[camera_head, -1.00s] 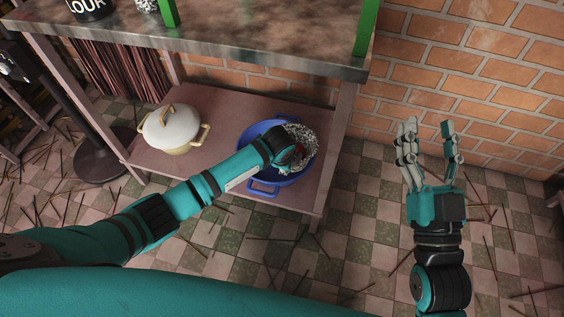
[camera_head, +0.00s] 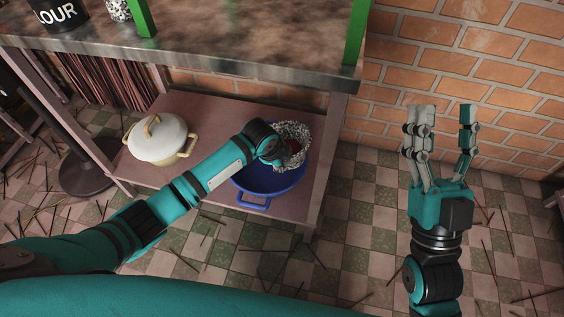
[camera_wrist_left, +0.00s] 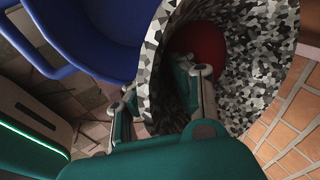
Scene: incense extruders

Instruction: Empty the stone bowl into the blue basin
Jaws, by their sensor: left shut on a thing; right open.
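The stone bowl (camera_head: 296,134), speckled black and white, is in the grip of my left gripper (camera_head: 271,152) above the back right part of the blue basin (camera_head: 270,188). In the left wrist view my left gripper (camera_wrist_left: 165,98) is shut on the wall of the bowl (camera_wrist_left: 262,70), with a finger inside it. A red thing (camera_wrist_left: 198,48) is inside the bowl; its full shape is hidden. The basin (camera_wrist_left: 85,35) is at the upper left there. The bowl looks tilted. My right gripper (camera_head: 442,135) is open and empty, over the floor at right.
The basin stands on the lower shelf (camera_head: 205,110) of a table, beside a cream pot with a white lid (camera_head: 158,140). The stone tabletop (camera_head: 230,40) overhangs behind. A brick wall (camera_head: 460,65) is at right. Thin sticks litter the checked floor (camera_head: 350,240).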

